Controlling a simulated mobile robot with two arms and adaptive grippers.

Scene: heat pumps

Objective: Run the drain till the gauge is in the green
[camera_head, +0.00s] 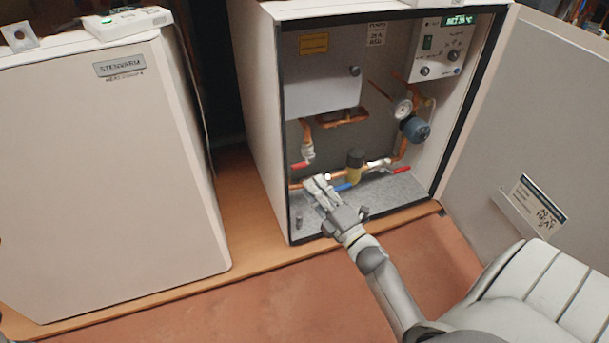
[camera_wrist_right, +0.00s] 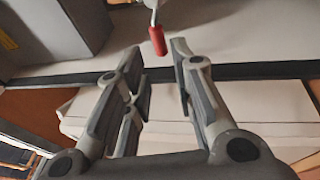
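A small round gauge (camera_head: 403,108) sits on the copper piping inside the open cabinet; its needle and green zone are too small to read. A red valve handle (camera_head: 301,164) is at the lower left of the piping. A second red handle (camera_head: 400,170) is at the lower right, and a blue handle (camera_head: 343,187) is low in the middle. My right gripper (camera_head: 318,190) is inside the cabinet opening, low and in front of the pipes. In the wrist view, the right gripper (camera_wrist_right: 156,62) is open, with a red handle (camera_wrist_right: 157,40) near its fingertips, apparently not gripped. My left gripper is out of view.
The open cabinet (camera_head: 265,120) has side walls and a door (camera_head: 530,110) swung out to the right. A control panel (camera_head: 440,50) is at its top right. A closed cabinet (camera_head: 110,180) stands at the left. The floor in front (camera_head: 250,300) is clear.

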